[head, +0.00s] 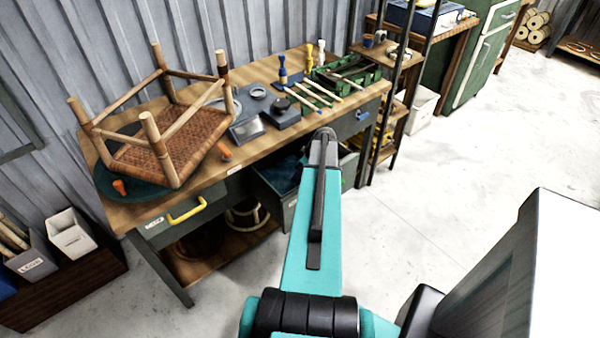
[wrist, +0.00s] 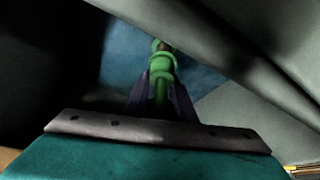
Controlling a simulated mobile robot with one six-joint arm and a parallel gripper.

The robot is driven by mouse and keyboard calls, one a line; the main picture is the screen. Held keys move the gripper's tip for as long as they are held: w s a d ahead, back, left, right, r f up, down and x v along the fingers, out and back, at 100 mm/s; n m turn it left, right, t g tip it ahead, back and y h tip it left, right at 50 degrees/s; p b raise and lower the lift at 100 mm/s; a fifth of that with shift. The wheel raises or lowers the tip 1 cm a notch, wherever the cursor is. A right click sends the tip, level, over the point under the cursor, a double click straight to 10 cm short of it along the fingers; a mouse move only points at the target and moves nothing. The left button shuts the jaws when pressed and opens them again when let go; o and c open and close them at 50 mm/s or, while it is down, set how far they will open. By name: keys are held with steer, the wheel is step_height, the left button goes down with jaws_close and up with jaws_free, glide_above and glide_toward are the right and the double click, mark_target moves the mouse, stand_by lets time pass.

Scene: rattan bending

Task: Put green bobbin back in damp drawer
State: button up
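The green bobbin (wrist: 162,62) stands between the two dark fingers of my gripper (wrist: 161,92) in the wrist view. The fingers press close on both sides of its lower part, and it looks held. Blue cloth (wrist: 195,76) lies behind it, with grey drawer walls around. In the head view, an open drawer (head: 289,207) under the bench has blue cloth (head: 283,172) inside. My arm hides part of this drawer, and my gripper and the green bobbin do not show there. I cannot tell whether the bobbin touches the cloth.
The workbench (head: 262,148) carries a rattan stool frame (head: 150,130), other bobbins (head: 283,70), a green tool tray (head: 347,75) and dark tools. A shut drawer with a yellow handle (head: 187,211) is at left. A dark post (head: 383,115) stands right of the bench. The floor (head: 465,150) at right is clear.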

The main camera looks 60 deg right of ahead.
steer(key=o, duration=0.4)
steer(key=shift+r, duration=0.2)
steer(key=b+v, duration=0.2)
steer(key=v, duration=1)
stand_by(0.9)
